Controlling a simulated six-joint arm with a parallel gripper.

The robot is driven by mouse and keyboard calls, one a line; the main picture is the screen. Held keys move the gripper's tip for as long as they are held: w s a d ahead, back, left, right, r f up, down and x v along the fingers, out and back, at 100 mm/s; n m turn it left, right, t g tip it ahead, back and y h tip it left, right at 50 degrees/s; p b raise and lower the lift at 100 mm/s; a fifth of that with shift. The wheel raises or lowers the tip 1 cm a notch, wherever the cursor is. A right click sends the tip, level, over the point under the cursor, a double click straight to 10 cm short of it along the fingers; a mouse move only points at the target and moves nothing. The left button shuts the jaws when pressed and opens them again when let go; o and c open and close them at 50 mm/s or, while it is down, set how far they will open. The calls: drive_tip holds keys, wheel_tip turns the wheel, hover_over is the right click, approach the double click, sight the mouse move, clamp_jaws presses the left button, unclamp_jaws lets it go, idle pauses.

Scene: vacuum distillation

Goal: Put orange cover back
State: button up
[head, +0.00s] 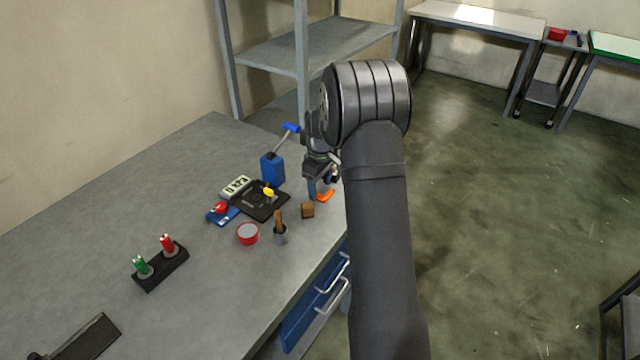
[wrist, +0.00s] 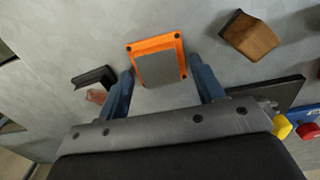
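The orange cover (wrist: 157,60) lies on the grey table between and just beyond my gripper's fingertips in the wrist view. It is a square orange piece with dark corner holes and a grey middle. In the head view its orange edge (head: 325,196) shows below my gripper (head: 322,190), near the table's right edge. My gripper (wrist: 166,75) is open, with one blue finger on each side of the cover. I cannot tell whether the fingers touch it. A black base plate (head: 262,203) with a yellow knob (head: 268,191) stands left of the gripper.
A wooden block (head: 307,210) lies close to the cover. A brown-handled tool (head: 279,226), red bowl (head: 248,233), blue pump-like device (head: 272,168), display (head: 236,187) and red-and-blue part (head: 221,210) stand nearby. The table (head: 110,200) is clear toward the back left.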

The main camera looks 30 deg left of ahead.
wheel_tip(320, 180, up, 12)
drive_tip(key=shift+r, duration=0.2)
idle(0.4)
hover_over(320, 188)
drive_tip(key=shift+f, duration=4.1)
